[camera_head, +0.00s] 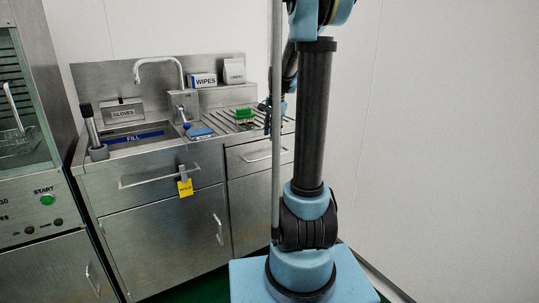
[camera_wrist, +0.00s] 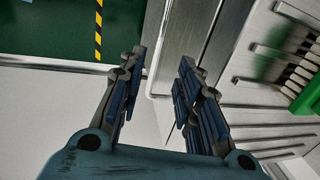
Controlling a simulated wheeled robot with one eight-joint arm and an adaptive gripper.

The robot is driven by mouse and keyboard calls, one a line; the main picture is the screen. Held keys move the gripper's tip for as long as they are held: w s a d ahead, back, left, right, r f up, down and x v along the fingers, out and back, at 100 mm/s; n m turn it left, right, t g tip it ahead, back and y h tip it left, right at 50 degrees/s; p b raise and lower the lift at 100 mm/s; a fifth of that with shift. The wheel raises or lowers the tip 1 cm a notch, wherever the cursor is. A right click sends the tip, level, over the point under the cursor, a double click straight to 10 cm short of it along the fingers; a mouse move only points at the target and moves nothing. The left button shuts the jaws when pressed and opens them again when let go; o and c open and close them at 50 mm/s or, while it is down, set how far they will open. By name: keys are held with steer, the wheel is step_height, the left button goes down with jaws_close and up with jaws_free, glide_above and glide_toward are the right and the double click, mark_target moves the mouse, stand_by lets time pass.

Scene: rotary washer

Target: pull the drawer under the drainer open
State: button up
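The drawer (camera_head: 244,163) under the ribbed drainer (camera_head: 222,127) is a steel front with a horizontal bar handle (camera_head: 264,157), and it looks closed. My gripper (camera_wrist: 158,72) is open and empty in the wrist view, with its two dark fingers apart. Between and beyond the fingers are steel surfaces near the counter edge; I cannot tell the drawer handle there. In the head view my gripper is mostly hidden behind my arm, near the drainer's right end, above the drawer's level.
A blue sponge-like item (camera_head: 200,132) lies beside the sink. The left drawer bears a yellow tag (camera_head: 185,187). Green floor with hazard tape (camera_wrist: 98,28) lies below the counter.

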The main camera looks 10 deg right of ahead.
mark_target(270, 156)
steer(key=f, duration=0.3)
steer(key=w+f, duration=0.1)
steer(key=f, duration=0.3)
steer(key=w+f, duration=0.1)
steer(key=f, duration=0.2)
steer(key=shift+a+f, duration=0.4)
jaws_close()
